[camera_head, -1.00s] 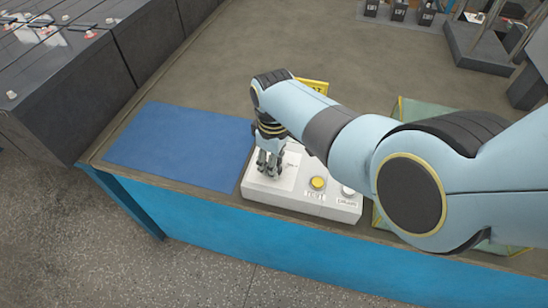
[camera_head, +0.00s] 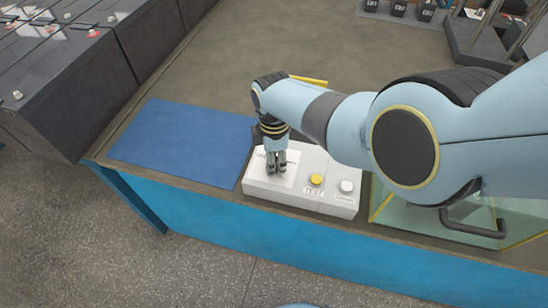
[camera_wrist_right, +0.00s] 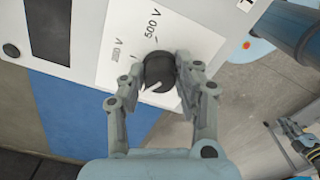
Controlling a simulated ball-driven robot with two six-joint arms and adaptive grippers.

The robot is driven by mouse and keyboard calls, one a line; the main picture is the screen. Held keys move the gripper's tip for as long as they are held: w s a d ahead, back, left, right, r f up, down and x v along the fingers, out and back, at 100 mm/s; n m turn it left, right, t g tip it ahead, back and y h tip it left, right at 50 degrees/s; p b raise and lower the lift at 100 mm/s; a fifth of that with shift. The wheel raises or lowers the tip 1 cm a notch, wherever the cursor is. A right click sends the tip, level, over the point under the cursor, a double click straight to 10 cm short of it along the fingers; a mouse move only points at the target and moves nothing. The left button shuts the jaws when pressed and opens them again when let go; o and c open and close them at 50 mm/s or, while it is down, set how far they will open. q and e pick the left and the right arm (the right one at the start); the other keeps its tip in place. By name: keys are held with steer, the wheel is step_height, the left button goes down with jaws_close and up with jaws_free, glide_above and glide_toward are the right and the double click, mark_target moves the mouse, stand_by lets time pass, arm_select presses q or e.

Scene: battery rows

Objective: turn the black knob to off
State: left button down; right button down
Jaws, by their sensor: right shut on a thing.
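The black knob (camera_wrist_right: 159,70) sits on a white label plate (camera_wrist_right: 120,50) with "500 V" and another voltage mark beside it. It is on the white control box (camera_head: 330,203) at the table's front edge. My right gripper (camera_head: 276,172) points down onto the box, and in the right wrist view its two fingers (camera_wrist_right: 160,75) are closed around the knob's sides. A short pale pointer line shows on the knob. In the head view the fingers hide the knob. I see no "off" mark clearly.
A yellow button (camera_head: 316,180) and a white button (camera_head: 346,186) stand on the box, right of the gripper. A blue mat (camera_head: 180,145) lies left. A clear yellow-edged case with a dark handle (camera_head: 470,229) is at the right. Dark battery blocks (camera_head: 75,95) stand back left.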

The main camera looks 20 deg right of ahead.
steer(key=shift+f, duration=0.1)
stand_by(0.4)
steer(key=c, duration=0.9)
jaws_free()
steer(key=shift+c, duration=0.2)
